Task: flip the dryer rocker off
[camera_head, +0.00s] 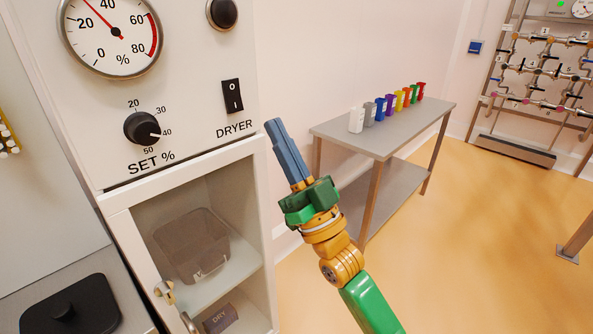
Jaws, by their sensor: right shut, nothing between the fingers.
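The dryer rocker (232,96) is a small black switch with "O" and "I" marks, on the white control panel (190,100) above the word DRYER. I cannot tell surely which end is pressed in. My right gripper (273,125), with blue-grey fingers on a green body, is shut and empty. In the picture its tips are to the right of the rocker and a little lower, apart from it, past the panel's right edge. My left gripper is not in view.
A dial gauge (108,36), a black SET % knob (142,129) and a round black button (222,13) share the panel. Below is an open cabinet with a clear bin (191,245). A grey table (400,125) with several coloured containers stands right, behind my arm.

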